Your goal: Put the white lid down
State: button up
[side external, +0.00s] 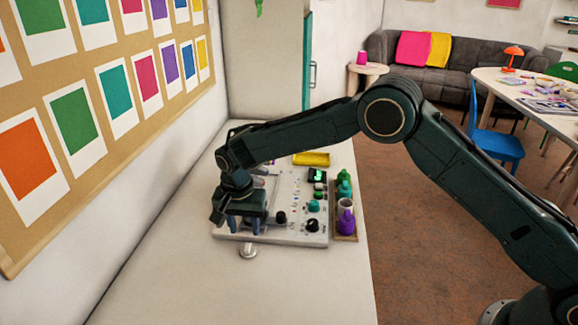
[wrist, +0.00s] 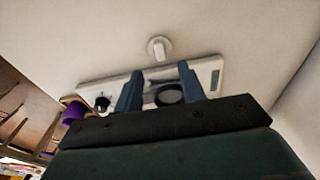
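My gripper (side external: 243,231) is low over the front left of a pale board (side external: 306,239). In the wrist view its two blue-grey fingers (wrist: 161,70) stand apart, with a dark round ring (wrist: 170,96) on the board showing between them. I see no lid clearly held. A small pale round piece with a stem (side external: 248,251) is at the board's front edge, just beyond the fingertips in the wrist view (wrist: 158,48); I cannot tell whether it is the white lid. A white jar (side external: 346,205) stands in the tray at the board's right.
The tray (side external: 349,239) also holds purple, teal and green bottles. Black knobs (side external: 312,226) stand up from the board. A yellow tray (side external: 311,158) is behind it. The white tabletop (side external: 230,295) is clear in front; a wall is at left.

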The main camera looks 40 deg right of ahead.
aim_at(247, 246)
jog(key=shift+d+f, duration=0.1)
jog(key=shift+f, duration=0.7)
jog(key=shift+w+d+f, duration=0.1)
jog(key=shift+w+f, duration=0.05)
jog(key=shift+f, duration=1.15)
jog(key=shift+w+d+f, duration=0.1)
jog(key=shift+w+f, duration=0.05)
jog(key=shift+f, duration=1.1)
grip_shut()
